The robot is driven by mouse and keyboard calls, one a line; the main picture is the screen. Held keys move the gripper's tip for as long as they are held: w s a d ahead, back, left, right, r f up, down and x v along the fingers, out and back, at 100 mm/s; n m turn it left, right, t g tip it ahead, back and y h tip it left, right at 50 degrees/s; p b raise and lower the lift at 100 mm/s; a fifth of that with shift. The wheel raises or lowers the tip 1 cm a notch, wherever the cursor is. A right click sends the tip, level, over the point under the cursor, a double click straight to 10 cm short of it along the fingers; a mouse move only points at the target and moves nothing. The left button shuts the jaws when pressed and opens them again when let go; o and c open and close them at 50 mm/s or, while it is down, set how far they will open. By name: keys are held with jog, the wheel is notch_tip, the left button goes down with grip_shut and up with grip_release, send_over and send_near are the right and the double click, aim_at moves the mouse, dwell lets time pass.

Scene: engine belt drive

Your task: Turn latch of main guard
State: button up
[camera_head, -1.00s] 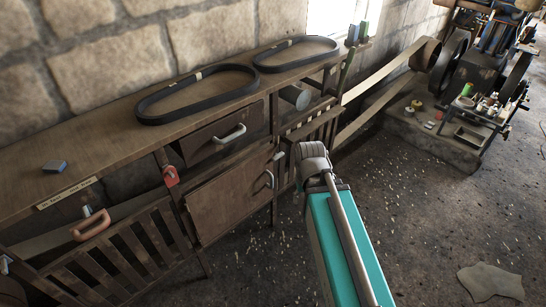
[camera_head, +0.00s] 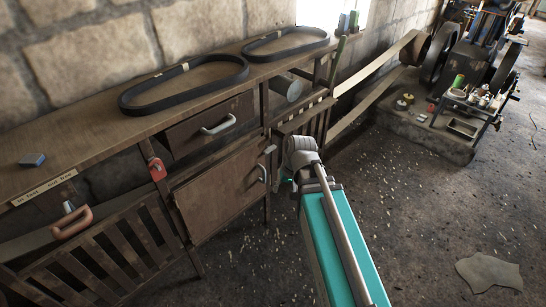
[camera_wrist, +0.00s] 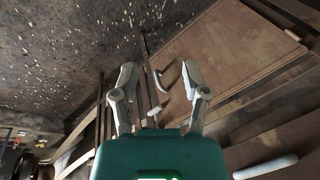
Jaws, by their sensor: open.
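A slatted wooden guard (camera_head: 301,120) stands right of the cabinet, partly hidden by my arm. A small pale piece that looks like its latch (camera_head: 270,149) shows at the guard's left side. It also seems to show as a pale T-shaped piece (camera_wrist: 156,109) low between my fingers in the wrist view. My gripper (camera_wrist: 158,76) is open and empty, its two fingers apart, and no contact with the latch shows. In the head view, my wrist hides most of the gripper. A second slatted guard (camera_head: 110,245) at the left carries a red latch (camera_head: 157,169).
The cabinet door (camera_head: 222,192) has a curved handle (camera_head: 262,173) close to my gripper. A drawer (camera_head: 211,124) with a pale handle is above it. Two black belts lie on the bench top (camera_head: 95,135). The engine (camera_head: 485,60) stands back right. The floor at right is mostly clear.

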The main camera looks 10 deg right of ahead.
jog(key=w+a+f+m+t+y+b, duration=0.1)
jog(key=w+a+f+t+y+b, duration=0.2)
jog(key=w+f+b, duration=0.6)
jog(key=m+t+y+b, duration=0.5)
jog(key=m+t+b, duration=0.5)
jog(key=b, duration=1.8)
send_near(271, 151)
jog(key=s, duration=0.1)
jog(key=d, duration=0.1)
jog(key=s+d, duration=0.1)
jog(key=shift+s+f+n+t, duration=0.3)
jog(key=shift+n, duration=0.1)
jog(key=shift+w+a, duration=0.1)
jog(key=x, duration=1.3)
jog(key=shift+w+a+r, duration=0.1)
jog(key=shift+w+a, duration=0.1)
